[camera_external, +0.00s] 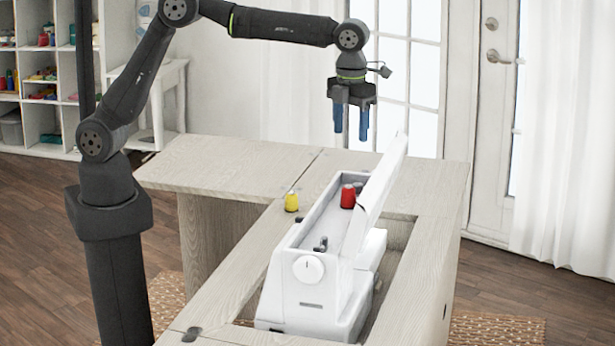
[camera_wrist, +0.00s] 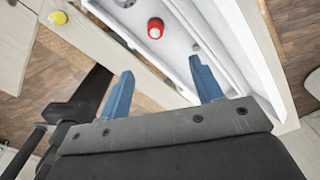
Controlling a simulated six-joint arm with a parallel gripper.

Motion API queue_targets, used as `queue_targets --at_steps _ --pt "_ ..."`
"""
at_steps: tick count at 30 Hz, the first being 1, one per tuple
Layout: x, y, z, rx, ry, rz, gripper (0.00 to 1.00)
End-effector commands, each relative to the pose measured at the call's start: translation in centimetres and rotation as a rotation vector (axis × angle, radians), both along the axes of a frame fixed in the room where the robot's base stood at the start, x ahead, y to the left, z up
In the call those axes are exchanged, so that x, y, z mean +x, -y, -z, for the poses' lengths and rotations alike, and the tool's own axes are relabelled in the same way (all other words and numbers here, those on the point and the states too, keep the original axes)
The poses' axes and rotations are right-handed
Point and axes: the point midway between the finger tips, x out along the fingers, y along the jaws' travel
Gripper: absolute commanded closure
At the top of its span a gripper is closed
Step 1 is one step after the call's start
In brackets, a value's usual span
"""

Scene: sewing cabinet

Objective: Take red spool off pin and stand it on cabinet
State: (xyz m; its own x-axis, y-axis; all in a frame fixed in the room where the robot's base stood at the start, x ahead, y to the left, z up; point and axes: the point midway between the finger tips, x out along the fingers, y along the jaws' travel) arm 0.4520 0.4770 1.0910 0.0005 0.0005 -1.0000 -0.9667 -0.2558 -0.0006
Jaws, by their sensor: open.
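The red spool (camera_external: 348,197) stands upright on top of the white sewing machine (camera_external: 306,285), beside its raised lid (camera_external: 380,190). The pin under it is hidden. The spool also shows in the wrist view (camera_wrist: 155,28), beyond the fingertips and between their lines. My gripper (camera_external: 351,137) has two blue fingers pointing down, apart and empty, above the machine and clear of the spool. The fingers also show in the wrist view (camera_wrist: 160,75). The wooden cabinet (camera_external: 235,165) surrounds the machine, with a bare top at the back left.
A yellow spool (camera_external: 291,201) stands on the cabinet left of the machine; it also shows in the wrist view (camera_wrist: 57,18). The raised lid is a tall obstacle right of the red spool. A short dark post (camera_external: 321,244) is on the machine's front top.

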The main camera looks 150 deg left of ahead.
Motion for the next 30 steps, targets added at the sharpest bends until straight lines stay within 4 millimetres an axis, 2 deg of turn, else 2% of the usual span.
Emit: queue_targets --at_steps 12,15,23,30 --pt "-0.1 0.1 8.9 -0.004 -0.003 -0.003 0.4" --pt "-0.1 0.0 10.3 -0.001 -0.002 -0.003 0.4" --pt "-0.4 0.0 12.2 -0.003 -0.002 -0.004 0.4" --pt "-0.9 -0.2 15.6 -0.001 -0.002 -0.004 0.4"
